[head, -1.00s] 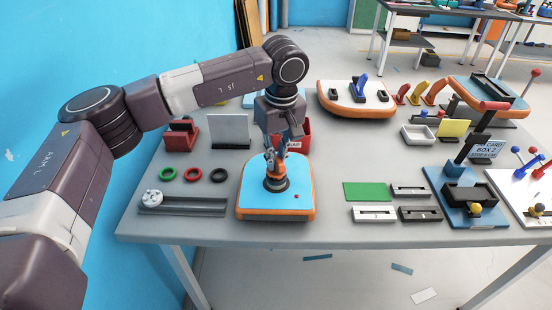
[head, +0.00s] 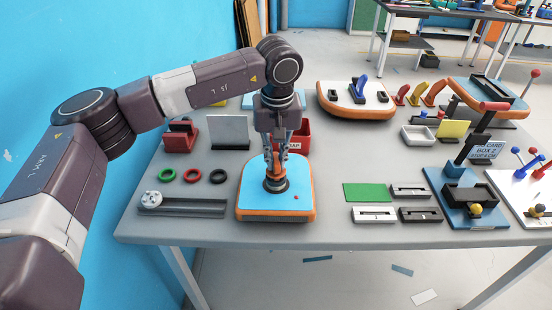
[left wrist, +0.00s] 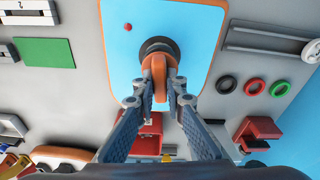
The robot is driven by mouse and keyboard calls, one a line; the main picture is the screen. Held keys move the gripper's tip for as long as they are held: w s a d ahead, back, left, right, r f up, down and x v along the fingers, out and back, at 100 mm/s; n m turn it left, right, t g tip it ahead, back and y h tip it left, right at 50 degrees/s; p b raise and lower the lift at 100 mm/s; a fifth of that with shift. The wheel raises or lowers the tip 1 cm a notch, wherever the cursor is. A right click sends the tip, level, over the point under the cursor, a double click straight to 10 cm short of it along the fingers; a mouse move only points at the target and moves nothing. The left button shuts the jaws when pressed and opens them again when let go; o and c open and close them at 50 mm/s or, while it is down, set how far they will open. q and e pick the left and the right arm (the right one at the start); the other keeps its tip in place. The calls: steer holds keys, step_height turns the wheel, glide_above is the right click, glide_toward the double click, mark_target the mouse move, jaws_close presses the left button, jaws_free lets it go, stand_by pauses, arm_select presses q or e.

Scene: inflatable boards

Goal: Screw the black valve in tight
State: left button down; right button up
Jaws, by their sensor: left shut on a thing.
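The black valve (head: 276,185) sits on the blue inflatable board (head: 252,201) with the orange edge. It has a round dark base and an orange upright grip on top, clearest in the left wrist view (left wrist: 158,46). My left gripper (head: 275,160) points straight down over the valve. In the left wrist view its two fingers (left wrist: 163,84) stand on both sides of the orange grip and are shut on it. The fingers partly hide the grip in the head view. The thread under the base is hidden. My right gripper is not in view.
A small red button (head: 296,197) is on the board. Red, green and black rings (head: 218,177) and a grey rail (head: 190,207) lie to the left. A red bin (head: 304,140) stands behind. A green plate (head: 367,192) and slotted blocks lie right.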

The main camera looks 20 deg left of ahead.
mark_target(276, 156)
arm_select(q)
steer(key=shift+m, duration=0.9)
steer(key=shift+r+p, duration=1.55)
steer(key=shift+r, duration=1)
steer(key=s+a+f+m, duration=0.1)
steer(key=s+f+m, duration=0.1)
steer(key=s, duration=1.1)
steer(key=shift+s+a+m+h, duration=0.3)
steer(key=shift+s+a+m, duration=0.1)
steer(key=shift+m, duration=0.1)
steer(key=shift+f, duration=0.1)
